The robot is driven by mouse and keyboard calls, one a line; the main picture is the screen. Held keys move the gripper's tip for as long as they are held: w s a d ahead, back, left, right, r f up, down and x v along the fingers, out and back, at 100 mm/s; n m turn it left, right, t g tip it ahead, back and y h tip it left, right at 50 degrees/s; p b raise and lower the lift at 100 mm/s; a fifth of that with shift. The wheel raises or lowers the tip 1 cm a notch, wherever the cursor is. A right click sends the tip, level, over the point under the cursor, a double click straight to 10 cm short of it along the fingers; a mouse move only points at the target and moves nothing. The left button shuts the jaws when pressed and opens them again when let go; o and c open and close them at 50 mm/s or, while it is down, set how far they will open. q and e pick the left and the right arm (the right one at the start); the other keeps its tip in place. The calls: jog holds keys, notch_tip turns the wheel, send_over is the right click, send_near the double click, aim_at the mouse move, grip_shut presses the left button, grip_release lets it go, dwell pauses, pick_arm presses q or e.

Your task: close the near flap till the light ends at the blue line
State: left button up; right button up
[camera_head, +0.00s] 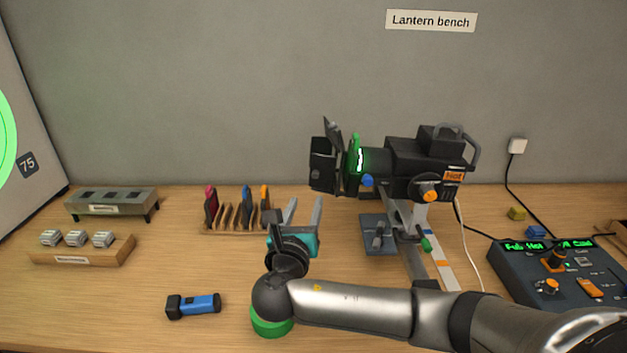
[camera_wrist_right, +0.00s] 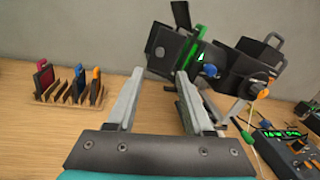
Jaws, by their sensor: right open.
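The lantern (camera_head: 415,165) stands on a post at the centre right, its dark flaps at its left end. The near flap (camera_head: 322,166) looks like the lower dark plate facing me; it also shows in the right wrist view (camera_wrist_right: 161,50). A second dark flap (camera_head: 333,140) sticks up behind it. A green-lit disc (camera_head: 355,160) sits behind the flaps. My right gripper (camera_head: 304,203) is open and empty, below and left of the flaps and apart from them; its fingers (camera_wrist_right: 158,80) point toward the lantern. A green light patch (camera_head: 5,135) shows on the left screen, cut off. I see no blue line there.
A wooden rack with coloured frames (camera_head: 235,230) stands left of my right gripper. A blue torch (camera_head: 194,305) lies in front. A control desk (camera_head: 560,275) is at the right, with a white cable (camera_head: 468,250) beside the lantern. A marked strip (camera_head: 440,262) lies under the lantern.

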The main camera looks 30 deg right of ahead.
aim_at(315, 176)
jog(key=x, duration=1)
jog(key=shift+w+d+b, duration=0.2)
jog(key=shift+b, duration=0.1)
grip_shut()
